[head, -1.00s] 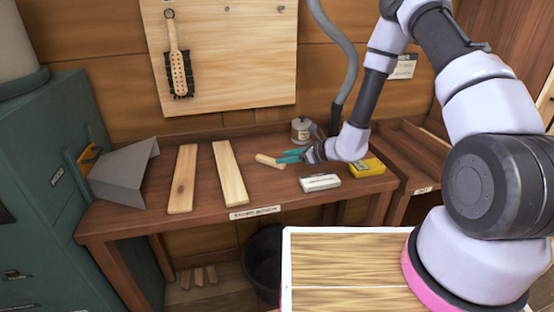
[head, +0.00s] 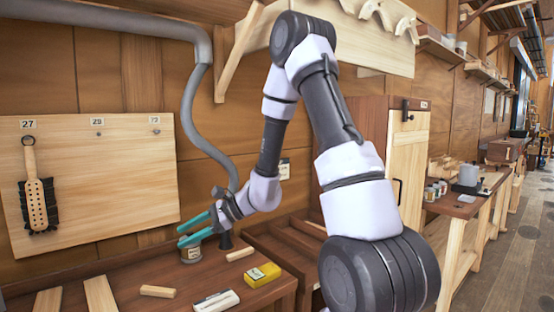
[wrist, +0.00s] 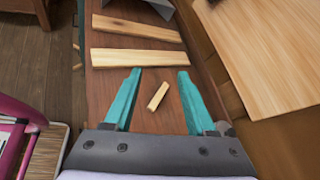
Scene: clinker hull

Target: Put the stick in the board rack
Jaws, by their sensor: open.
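A short pale wooden stick (head: 157,291) lies on the bench, left of the white box. In the wrist view the stick (wrist: 158,96) shows in the gap between the fingers, below them and apart. A second short wooden piece (head: 240,254) lies behind the yellow box; I cannot tell which one the task means. My gripper (head: 181,235) is open and empty above the back of the bench, teal fingers pointing left; they also show in the wrist view (wrist: 160,71). A low wooden divided unit (head: 262,238) at right may be the board rack; my arm partly hides it.
The bench (head: 130,270) also holds a yellow box (head: 262,275), a white box (head: 216,300), a small jar (head: 190,254) under my fingers and two long boards (head: 101,295). A hanging board with a brush (head: 38,205) and a grey hose (head: 188,110) are close behind.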

